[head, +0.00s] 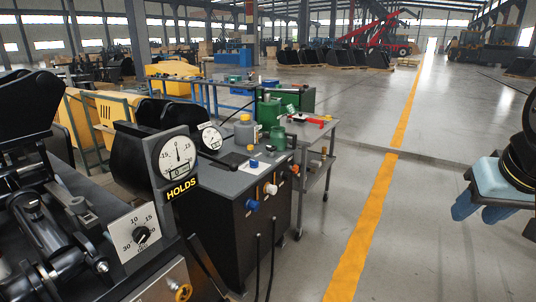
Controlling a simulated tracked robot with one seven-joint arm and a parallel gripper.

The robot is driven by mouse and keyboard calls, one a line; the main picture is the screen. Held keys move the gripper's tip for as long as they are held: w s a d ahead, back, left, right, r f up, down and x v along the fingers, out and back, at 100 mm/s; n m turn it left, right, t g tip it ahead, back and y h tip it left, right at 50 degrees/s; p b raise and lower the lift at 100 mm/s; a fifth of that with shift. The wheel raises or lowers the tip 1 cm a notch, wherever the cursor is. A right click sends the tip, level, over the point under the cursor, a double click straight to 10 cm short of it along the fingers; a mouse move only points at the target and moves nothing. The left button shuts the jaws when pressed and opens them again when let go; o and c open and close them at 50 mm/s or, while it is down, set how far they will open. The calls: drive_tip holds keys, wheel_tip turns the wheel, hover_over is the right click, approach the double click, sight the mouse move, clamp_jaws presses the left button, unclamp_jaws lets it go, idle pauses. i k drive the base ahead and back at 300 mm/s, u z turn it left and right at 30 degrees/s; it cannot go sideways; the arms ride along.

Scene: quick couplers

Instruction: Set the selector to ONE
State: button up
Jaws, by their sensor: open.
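A black rotary knob (141,234) sits on a pale dial plate (129,245) at the lower left, with a ring of numbers around it such as 10, 15 and 30. I cannot read the word ONE on any control, so I cannot tell for sure which one is the selector. My gripper (480,208) is at the right edge, pointing down, with light blue fingers apart and empty. It is far from the knob, across the open floor and the bench. Part of my gripper and arm is cut off by the picture edge.
The floor with the yellow line (370,215) is clear.

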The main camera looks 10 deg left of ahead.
sight(253, 163)
drive_tip(key=u, duration=0.35)
drive_tip(key=i, duration=1.25)
drive_tip(key=u, duration=0.55)
drive_tip(key=i, duration=0.6)
drive_tip(key=u, duration=0.3)
